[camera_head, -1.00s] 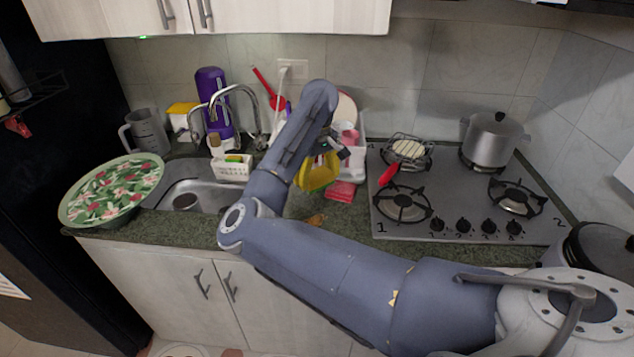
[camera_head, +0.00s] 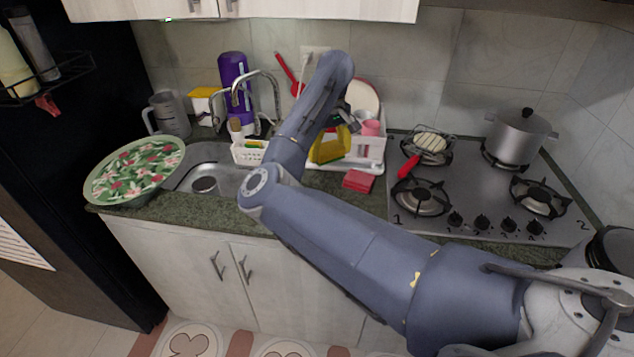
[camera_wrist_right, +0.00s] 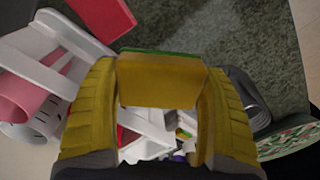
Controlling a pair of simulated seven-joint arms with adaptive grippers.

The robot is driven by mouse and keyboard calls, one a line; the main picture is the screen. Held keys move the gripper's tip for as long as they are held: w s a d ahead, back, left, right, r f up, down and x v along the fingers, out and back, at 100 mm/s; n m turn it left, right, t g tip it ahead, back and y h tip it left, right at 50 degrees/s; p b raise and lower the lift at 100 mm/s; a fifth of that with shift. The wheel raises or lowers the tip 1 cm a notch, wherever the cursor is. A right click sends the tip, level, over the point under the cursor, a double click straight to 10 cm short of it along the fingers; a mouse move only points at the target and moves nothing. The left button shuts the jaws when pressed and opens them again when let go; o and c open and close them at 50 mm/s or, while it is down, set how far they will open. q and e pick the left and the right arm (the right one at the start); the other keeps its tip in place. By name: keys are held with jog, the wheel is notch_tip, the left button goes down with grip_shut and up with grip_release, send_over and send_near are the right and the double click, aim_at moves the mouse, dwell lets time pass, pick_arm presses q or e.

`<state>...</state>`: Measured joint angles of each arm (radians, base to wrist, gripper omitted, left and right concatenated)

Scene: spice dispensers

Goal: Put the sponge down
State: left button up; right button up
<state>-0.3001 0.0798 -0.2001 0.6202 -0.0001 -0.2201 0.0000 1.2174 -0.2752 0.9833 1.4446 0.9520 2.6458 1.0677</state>
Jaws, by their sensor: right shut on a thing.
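The sponge (camera_wrist_right: 160,80), a yellow block with a green layer along its upper edge, is between the yellow fingers of my right gripper (camera_wrist_right: 160,105) in the right wrist view. The gripper is shut on it. In the head view, my right gripper (camera_head: 330,146) is above the back of the counter (camera_head: 225,220), in front of the white dish rack (camera_head: 376,152). I cannot clearly pick out the sponge in that view. The sink (camera_head: 222,180) is to the left, with a small white caddy (camera_head: 248,153) at its back edge. My left gripper is not in view.
A red block-like item (camera_head: 359,181) lies on the counter right of the gripper. The stove (camera_head: 478,208) with a pot (camera_head: 517,138) is farther right. A faucet (camera_head: 262,75) and a purple bottle (camera_head: 233,80) stand behind the sink. A floral bowl (camera_head: 137,171) is at left.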

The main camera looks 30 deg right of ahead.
aim_at(314, 178)
jog(key=w+a+m, duration=0.2)
jog(key=w+m, duration=0.3)
jog(key=m, duration=0.2)
jog(key=shift+m, duration=0.3)
jog(key=shift+f, duration=5.4)
jog(key=shift+f, duration=0.15)
jog(key=o, duration=1.2)
jog(key=shift+c, duration=0.2)
notch_tip(314, 178, up, 12)
jog(key=shift+s+d, duration=0.15)
jog(key=shift+d, duration=0.05)
